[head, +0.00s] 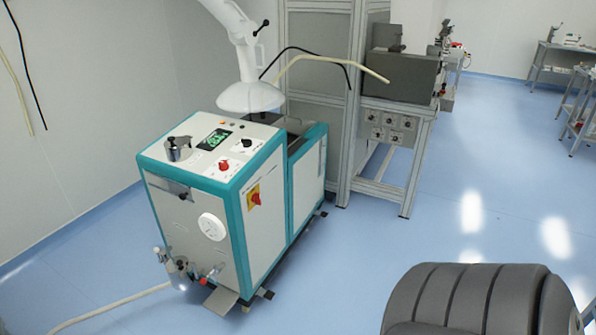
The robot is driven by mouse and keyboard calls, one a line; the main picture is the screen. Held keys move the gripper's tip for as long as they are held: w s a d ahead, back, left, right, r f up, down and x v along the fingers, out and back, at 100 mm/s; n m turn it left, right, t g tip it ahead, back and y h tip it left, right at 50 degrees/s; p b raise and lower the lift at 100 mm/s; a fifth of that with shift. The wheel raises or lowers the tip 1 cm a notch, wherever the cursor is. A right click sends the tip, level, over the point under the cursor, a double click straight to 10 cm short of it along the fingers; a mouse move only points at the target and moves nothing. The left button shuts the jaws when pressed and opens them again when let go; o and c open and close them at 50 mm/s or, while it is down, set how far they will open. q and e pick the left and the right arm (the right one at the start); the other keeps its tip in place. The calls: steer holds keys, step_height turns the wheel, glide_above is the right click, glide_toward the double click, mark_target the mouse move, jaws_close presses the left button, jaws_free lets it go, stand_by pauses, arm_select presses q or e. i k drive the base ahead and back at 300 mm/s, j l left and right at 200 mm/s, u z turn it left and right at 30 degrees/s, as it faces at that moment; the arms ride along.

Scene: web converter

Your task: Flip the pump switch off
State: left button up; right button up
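A white and teal machine (220,185) stands on the floor left of centre. A red rotary switch on a yellow plate (254,196) is on its right side face, near the top. Its top panel carries a red knob (223,165), a black knob (247,142) and a lit green display (214,139). I cannot tell from the labels which control is the pump switch, nor read its position. Neither of my grippers is in view.
A white extraction hood (250,96) hangs low over the machine's top. A metal-framed cabinet (318,80) and a grey unit on legs (398,75) stand behind. A pale hose (115,304) lies on the floor at lower left.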

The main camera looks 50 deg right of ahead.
mark_target(247, 143)
steer(key=z, duration=1.25)
